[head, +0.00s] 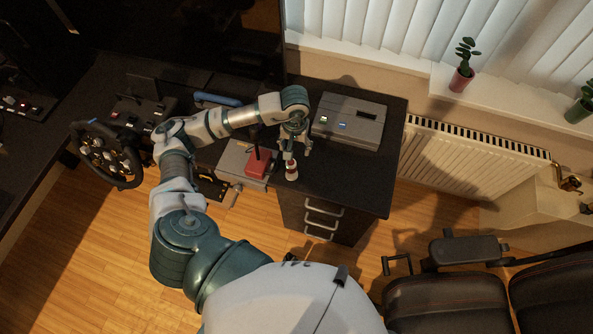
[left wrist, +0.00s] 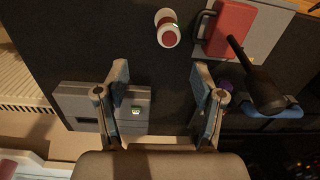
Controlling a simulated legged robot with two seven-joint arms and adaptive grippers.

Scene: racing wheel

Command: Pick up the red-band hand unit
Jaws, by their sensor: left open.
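The hand unit, white with a red band (head: 291,172), stands on the dark desk top near its front edge. My left gripper (head: 292,146) is above the desk, just behind and over the hand unit. Its fingers (left wrist: 162,78) are apart with nothing between them in the left wrist view. In the head view the fingers overlap the top of the unit, and contact cannot be told. My right gripper is not in view.
A red-based lever (head: 257,166) on a grey plate stands close left of the hand unit. A grey box (head: 349,121) with a lit display lies behind right. A steering wheel (head: 107,154) is farther left. The desk's right part (head: 355,178) is clear.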

